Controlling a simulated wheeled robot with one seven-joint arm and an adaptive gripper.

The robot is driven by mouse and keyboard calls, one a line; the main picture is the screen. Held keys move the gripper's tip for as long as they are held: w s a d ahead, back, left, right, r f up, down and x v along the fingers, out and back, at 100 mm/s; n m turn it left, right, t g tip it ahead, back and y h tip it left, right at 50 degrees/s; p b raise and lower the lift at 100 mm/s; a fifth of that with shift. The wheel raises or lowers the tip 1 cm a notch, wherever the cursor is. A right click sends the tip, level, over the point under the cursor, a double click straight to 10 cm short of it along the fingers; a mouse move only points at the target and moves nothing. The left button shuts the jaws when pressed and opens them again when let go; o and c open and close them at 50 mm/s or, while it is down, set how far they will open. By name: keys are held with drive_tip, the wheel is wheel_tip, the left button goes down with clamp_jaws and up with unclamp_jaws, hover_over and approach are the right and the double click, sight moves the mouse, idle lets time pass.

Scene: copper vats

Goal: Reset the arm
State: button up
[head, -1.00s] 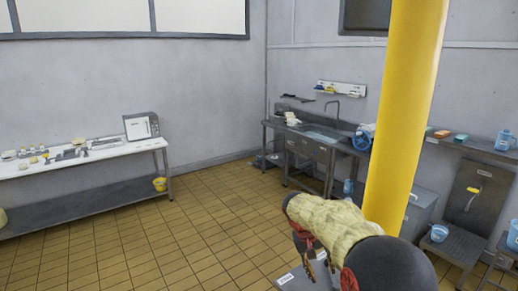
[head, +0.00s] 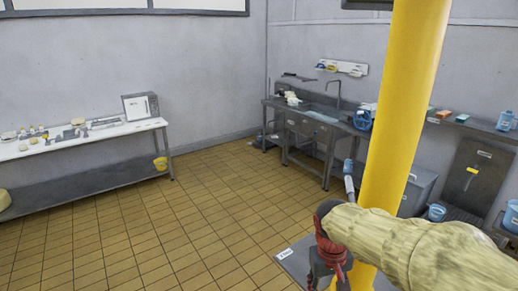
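My arm reaches in from the lower right of the head view, in a cream-yellow sleeve. Its far end bends downward in front of the yellow post. The red and black wrist end with my gripper (head: 326,270) points down at the bottom edge of the picture. The fingers are cut off or too small to make out, so I cannot tell whether they are open or shut. I see no object held there.
A yellow post (head: 402,110) stands close behind my arm. A grey sink bench (head: 305,135) is at the back right. The tiled floor (head: 190,220) between is clear.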

drive_tip(key=s+r+t+b, duration=0.1)
drive_tip(key=s+r+t, duration=0.1)
drive_tip(key=s, duration=0.6)
drive_tip(key=s+d+r+m+t+y+b, duration=0.1)
drive_tip(key=s+r, duration=0.3)
drive_tip(key=s, duration=0.4)
drive_tip(key=shift+s+d+r+t, duration=0.15)
drive_tip(key=shift+s+r+t, duration=0.15)
drive_tip(key=shift+t, duration=0.6)
